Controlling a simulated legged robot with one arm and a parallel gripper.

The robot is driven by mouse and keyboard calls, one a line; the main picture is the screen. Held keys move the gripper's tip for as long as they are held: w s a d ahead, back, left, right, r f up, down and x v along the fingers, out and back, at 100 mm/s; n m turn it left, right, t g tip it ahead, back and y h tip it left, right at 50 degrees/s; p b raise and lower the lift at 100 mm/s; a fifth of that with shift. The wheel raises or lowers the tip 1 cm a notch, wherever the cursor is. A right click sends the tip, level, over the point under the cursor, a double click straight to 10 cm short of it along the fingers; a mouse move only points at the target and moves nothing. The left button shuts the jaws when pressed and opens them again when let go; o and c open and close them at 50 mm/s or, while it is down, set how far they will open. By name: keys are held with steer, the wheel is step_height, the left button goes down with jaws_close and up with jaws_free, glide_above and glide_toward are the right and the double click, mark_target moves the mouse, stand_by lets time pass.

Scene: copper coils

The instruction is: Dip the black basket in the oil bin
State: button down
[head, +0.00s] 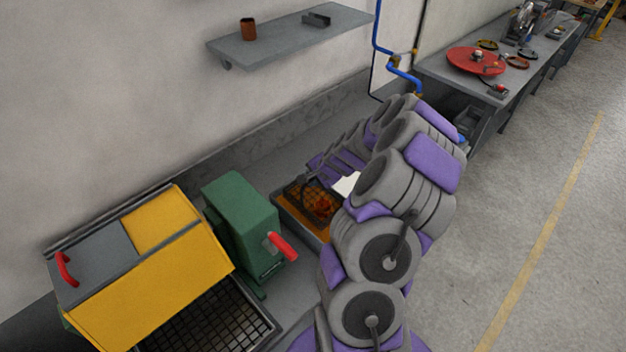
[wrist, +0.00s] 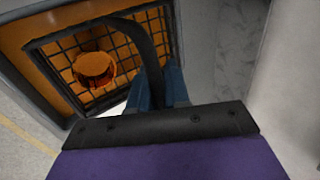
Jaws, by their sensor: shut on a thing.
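The black basket (head: 305,192) is a wire grid basket with a handle. It is at the oil bin (head: 286,212), a grey-rimmed bin with orange oil, and seems to sit within its rim; its exact depth is unclear. A copper-orange round piece (wrist: 95,68) lies in the basket (wrist: 65,52). My gripper (wrist: 163,88) is shut on the basket's black handle, with blue fingers on either side of it. In the head view, my arm hides part of the bin's right side. The oil bin (wrist: 22,62) surrounds the basket in the wrist view.
A green machine (head: 240,225) with a red handle stands left of the bin. A yellow and grey machine (head: 150,270) is further left, beside a dark grate (head: 208,325). A wall shelf (head: 290,35) hangs above. A workbench (head: 465,80) stands at the back right; floor is open at right.

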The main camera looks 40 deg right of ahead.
steer(key=shift+r+p, duration=1)
steer(key=shift+r, duration=0.85)
stand_by(0.3)
step_height(320, 180, up, 3)
steer(key=shift+p, duration=0.9)
steer(key=shift+f, duration=0.1)
